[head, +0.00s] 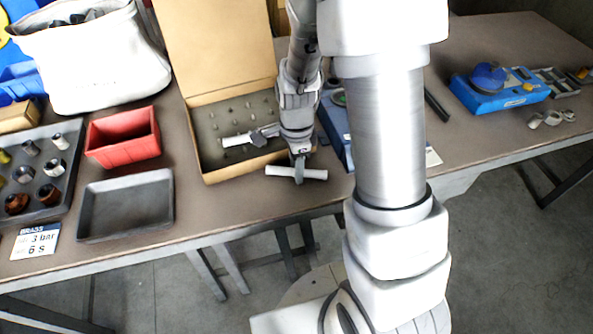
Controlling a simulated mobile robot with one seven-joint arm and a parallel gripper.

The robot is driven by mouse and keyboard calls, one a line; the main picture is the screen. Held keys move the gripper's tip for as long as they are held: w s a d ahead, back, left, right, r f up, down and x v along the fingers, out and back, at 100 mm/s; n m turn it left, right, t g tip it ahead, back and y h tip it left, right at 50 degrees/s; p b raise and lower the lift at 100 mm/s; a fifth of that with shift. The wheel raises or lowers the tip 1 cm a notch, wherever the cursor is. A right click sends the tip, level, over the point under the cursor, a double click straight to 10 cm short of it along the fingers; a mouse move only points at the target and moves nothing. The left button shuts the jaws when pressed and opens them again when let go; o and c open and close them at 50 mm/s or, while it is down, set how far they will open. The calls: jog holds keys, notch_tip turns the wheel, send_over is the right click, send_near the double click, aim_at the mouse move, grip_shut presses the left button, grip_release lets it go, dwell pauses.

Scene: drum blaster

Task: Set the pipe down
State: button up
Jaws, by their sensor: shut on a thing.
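A short white pipe (316,174) lies crosswise in my gripper (299,174), which is shut on it. The pipe is near the front edge of the brown table (240,208), just right of the open cardboard box's front corner. I cannot tell whether the pipe touches the table or hangs a little above it. My wrist hides the right part of the box. Another light, pipe-like piece (237,140) shows inside the box, by my wrist.
The open cardboard box (222,176) has several small pegs inside. Left of it are an empty dark tray (127,228), a red bin (122,152), a tray of fittings (66,189) and a white bag (95,65). A blue device (500,97) stands at the right.

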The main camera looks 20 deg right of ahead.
grip_shut()
jog(key=shift+r, duration=0.15)
